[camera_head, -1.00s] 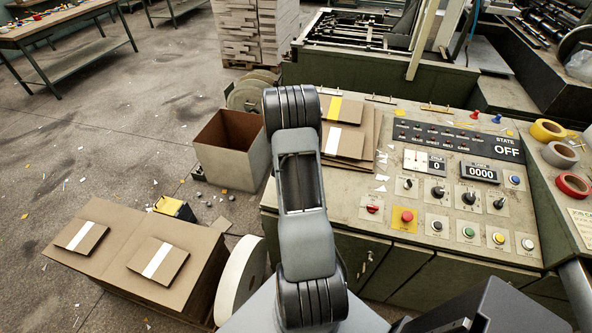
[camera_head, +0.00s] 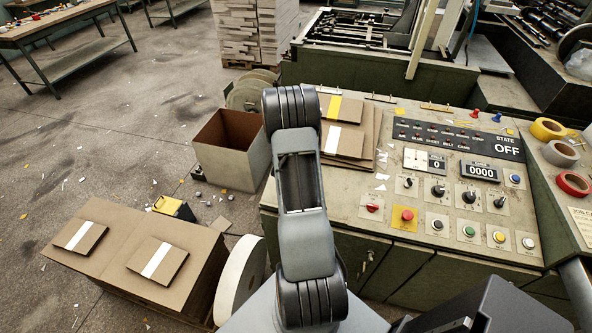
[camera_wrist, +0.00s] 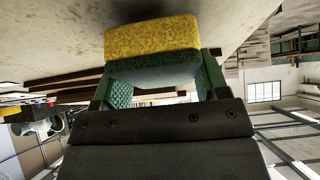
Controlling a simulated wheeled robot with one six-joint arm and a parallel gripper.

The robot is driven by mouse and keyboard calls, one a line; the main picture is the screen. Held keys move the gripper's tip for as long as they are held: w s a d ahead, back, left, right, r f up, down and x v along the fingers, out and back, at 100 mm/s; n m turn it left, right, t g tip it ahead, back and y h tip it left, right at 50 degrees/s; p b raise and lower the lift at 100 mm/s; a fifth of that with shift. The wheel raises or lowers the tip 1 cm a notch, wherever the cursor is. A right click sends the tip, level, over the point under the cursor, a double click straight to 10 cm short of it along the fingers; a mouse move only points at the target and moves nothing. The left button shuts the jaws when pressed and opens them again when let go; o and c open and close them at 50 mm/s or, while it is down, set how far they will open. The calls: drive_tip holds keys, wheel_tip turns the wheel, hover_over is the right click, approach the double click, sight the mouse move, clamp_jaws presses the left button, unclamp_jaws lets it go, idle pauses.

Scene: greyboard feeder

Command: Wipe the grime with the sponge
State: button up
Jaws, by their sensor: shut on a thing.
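My gripper (camera_wrist: 158,82) shows in the wrist view, with its green pads shut on the sponge (camera_wrist: 152,38). The sponge is yellow on one face and green on the other, and its yellow side faces a pale beige surface (camera_wrist: 245,15). A dark smudge that looks like grime (camera_wrist: 150,12) is on that surface, just beyond the sponge. I cannot tell whether the sponge touches the surface. In the head view my arm hides the gripper and sponge, and I cannot make out the grime there.
The control panel (camera_head: 335,206) carries knobs, buttons and an OFF display right of my arm. Cardboard sheets (camera_head: 343,140) lie at its back left. An open box (camera_head: 228,165) and a lower carton (camera_head: 100,240) stand left. Tape rolls (camera_head: 560,153) are at far right.

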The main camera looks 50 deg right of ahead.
drive_tip(key=shift+w+d+f+b, duration=0.1)
drive_tip(key=shift+d+f+b, duration=0.1)
drive_tip(key=shift+f+b, duration=0.5)
drive_tip(key=shift+s+a+f+b, duration=0.15)
drive_tip(key=shift+s+a, duration=0.15)
drive_tip(key=shift+a, duration=0.3)
drive_tip(key=shift+s+a+f+b, duration=0.1)
drive_tip(key=shift+s+a+b, duration=0.15)
drive_tip(key=shift+a, duration=0.3)
drive_tip(key=shift+s+a+f+b, duration=0.15)
drive_tip(key=shift+s+a, duration=0.2)
drive_tip(key=shift+a, duration=0.25)
drive_tip(key=shift+f, duration=0.1)
drive_tip(key=shift+f, duration=0.1)
drive_tip(key=shift+w+d+r, duration=0.2)
drive_tip(key=shift+d, duration=0.15)
drive_tip(key=shift+w+d+r+p, duration=0.2)
drive_tip(key=shift+w+d, duration=0.15)
drive_tip(key=shift+d, duration=0.35)
drive_tip(key=shift+w+d+r+p, duration=0.15)
drive_tip(key=shift+w+d, duration=0.15)
drive_tip(key=shift+d, duration=0.4)
